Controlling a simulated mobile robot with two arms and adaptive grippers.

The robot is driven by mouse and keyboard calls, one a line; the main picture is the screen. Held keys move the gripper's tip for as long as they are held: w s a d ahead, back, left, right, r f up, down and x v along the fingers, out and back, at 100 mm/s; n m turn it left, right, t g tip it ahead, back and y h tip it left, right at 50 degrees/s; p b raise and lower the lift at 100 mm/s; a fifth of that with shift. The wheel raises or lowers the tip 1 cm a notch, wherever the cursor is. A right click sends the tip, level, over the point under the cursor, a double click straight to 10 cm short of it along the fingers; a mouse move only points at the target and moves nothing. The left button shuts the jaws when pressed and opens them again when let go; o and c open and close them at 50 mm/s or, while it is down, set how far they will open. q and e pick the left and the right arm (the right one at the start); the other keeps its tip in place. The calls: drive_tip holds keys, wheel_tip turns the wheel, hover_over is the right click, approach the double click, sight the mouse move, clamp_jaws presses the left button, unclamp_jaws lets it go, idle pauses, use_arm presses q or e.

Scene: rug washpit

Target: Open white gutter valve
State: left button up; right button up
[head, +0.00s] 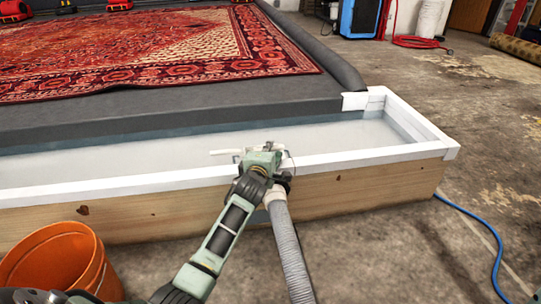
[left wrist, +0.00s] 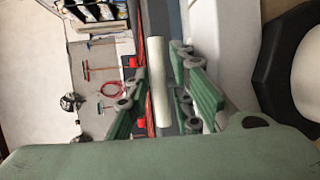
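The white gutter valve sits at the front wall of the white-lined gutter (head: 110,185), mostly hidden behind my left gripper. Its thin white handle (head: 224,152) sticks out to the left of the gripper in the head view. My left gripper (head: 258,157) is at the valve, just above the gutter's rim. In the left wrist view, a pale rod, apparently the handle (left wrist: 158,82), lies between the spread green fingers of that gripper (left wrist: 162,95), with a gap visible on both sides. I cannot tell whether a finger touches it. My right gripper is not in view.
A grey ribbed hose (head: 287,250) runs down from beneath the valve. An orange bucket (head: 60,262) stands at the lower left. A red patterned rug (head: 150,50) lies on the dark platform behind the gutter. A blue hose (head: 485,225) crosses the open concrete floor at right.

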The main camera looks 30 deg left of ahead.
use_arm(q)
drive_tip(key=shift+x, duration=0.8)
drive_tip(key=shift+c, duration=0.6)
clamp_jaws()
